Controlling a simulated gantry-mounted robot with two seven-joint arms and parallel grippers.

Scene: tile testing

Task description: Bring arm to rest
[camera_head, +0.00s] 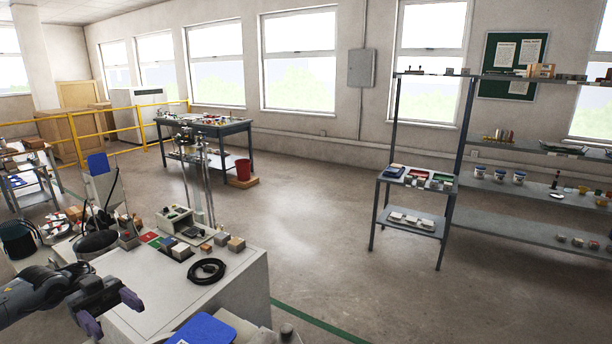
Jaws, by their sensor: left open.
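My left arm comes in from the lower left in the head view. Its left gripper (112,312) has two purple-tipped fingers set apart, with nothing seen between them. It is over the near left edge of a white bench (222,284). The fingers look clear of the small items on the bench; their exact height above it is hard to tell. My right gripper is not in view.
The bench carries a black cable coil (207,271), several small blocks, a grey instrument (180,222) and a metal stand. A blue-topped item (203,330) is at the front. Shelves (530,153) stand right; open floor (340,230) lies between.

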